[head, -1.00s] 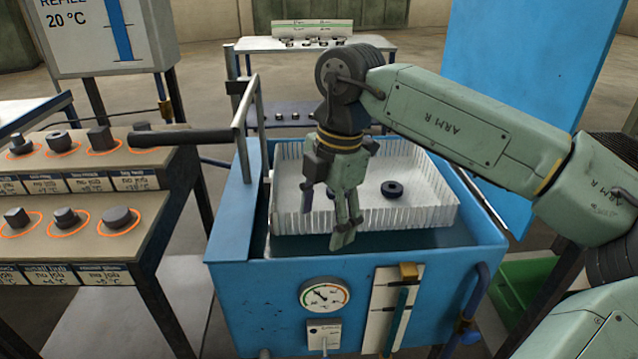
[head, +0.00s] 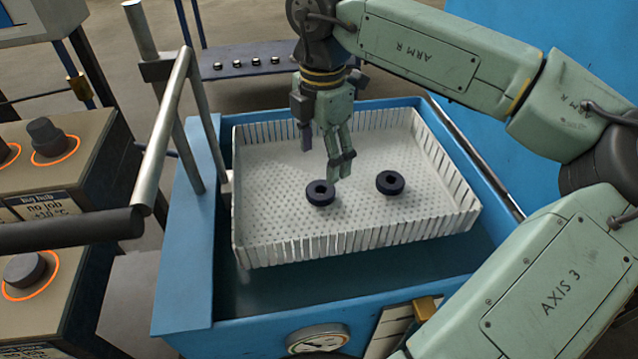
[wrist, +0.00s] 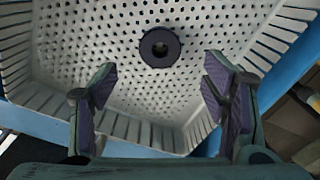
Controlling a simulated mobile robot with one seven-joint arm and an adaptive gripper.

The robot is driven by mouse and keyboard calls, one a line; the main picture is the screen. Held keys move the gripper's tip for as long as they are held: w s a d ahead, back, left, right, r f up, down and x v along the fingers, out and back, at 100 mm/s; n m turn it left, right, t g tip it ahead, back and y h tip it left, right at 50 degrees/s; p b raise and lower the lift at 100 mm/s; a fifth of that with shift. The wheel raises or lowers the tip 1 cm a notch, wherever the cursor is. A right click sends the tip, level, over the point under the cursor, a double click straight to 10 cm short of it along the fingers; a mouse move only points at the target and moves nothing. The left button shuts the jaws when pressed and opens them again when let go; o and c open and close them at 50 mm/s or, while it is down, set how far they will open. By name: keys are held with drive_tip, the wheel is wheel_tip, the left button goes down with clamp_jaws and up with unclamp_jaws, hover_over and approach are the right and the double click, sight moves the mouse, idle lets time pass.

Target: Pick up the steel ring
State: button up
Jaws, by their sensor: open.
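Two dark, thick rings lie flat in the white perforated basket (head: 262,225): a left ring (head: 320,193) and a right ring (head: 390,182). I cannot tell by looks which is the steel ring. My gripper (head: 322,160) points down over the basket, apart from both rings; in the head view its fingers are just above and behind the left ring. In the wrist view my gripper (wrist: 163,95) is open and empty, with its fingers wide apart. One ring (wrist: 160,47) lies beyond the fingertips there, about midway between them; the other ring is out of that view.
The basket sits in a blue tank (head: 190,245) with upright slatted sides around the rings. A metal handle rail (head: 165,125) rises at the tank's left. Stepped stands with dark parts in orange circles (head: 52,142) are at left. A blue panel (head: 560,60) stands behind right.

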sight(321, 185)
wheel_tip(321, 185, down, 8)
drive_tip(key=shift+f+p, duration=0.1)
drive_tip(key=shift+p, duration=0.9)
drive_tip(key=c, duration=1.6)
drive_tip(key=shift+r, duration=0.25)
wheel_tip(321, 185, up, 10)
drive_tip(key=b, duration=0.1)
drive_tip(key=shift+f+b, duration=0.15)
drive_tip(key=shift+b, duration=0.25)
